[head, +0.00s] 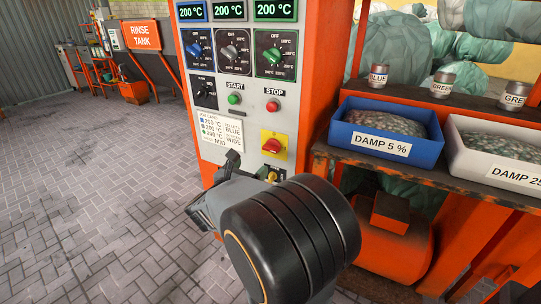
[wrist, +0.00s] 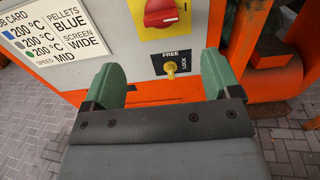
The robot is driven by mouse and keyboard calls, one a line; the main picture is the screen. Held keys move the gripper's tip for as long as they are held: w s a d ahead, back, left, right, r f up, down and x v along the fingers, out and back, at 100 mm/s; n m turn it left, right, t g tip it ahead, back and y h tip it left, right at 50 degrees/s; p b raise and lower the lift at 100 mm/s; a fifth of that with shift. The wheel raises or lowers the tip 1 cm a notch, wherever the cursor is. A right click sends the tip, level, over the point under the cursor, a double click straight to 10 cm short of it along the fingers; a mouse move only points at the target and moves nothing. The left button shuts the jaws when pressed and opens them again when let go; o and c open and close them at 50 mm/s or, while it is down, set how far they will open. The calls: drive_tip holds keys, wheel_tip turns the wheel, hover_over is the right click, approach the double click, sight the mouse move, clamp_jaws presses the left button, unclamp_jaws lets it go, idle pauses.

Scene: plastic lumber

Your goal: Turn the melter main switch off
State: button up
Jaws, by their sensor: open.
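The main switch is a red rotary knob (head: 271,146) on a yellow plate on the orange and white machine panel. In the wrist view the red knob (wrist: 162,12) is cut off at the top edge; its grip lies roughly sideways, with an "I" mark at its right. Below it sits a brass lock piece (wrist: 171,68) on a plate marked FREE and LOCK. My gripper (wrist: 163,66) is open and empty, its green fingers either side of the lock piece in the picture. In the head view my gripper (head: 250,168) is just below the knob; contact cannot be told.
Above are three dials, a green START button (head: 234,99) and a red STOP button (head: 272,106). A job card (head: 220,130) is left of the switch. A blue bin (head: 388,129) and a white bin (head: 462,152) stand on the right shelf. Paved floor is clear at left.

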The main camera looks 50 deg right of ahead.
sight(269, 150)
drive_tip(key=x, duration=1.3)
drive_tip(key=shift+s+b, duration=0.1)
drive_tip(key=shift+b, duration=0.3)
drive_tip(key=shift+c, duration=0.4)
drive_tip(key=shift+a, duration=0.1)
drive_tip(key=c, duration=0.8)
drive_tip(key=shift+c, duration=0.2)
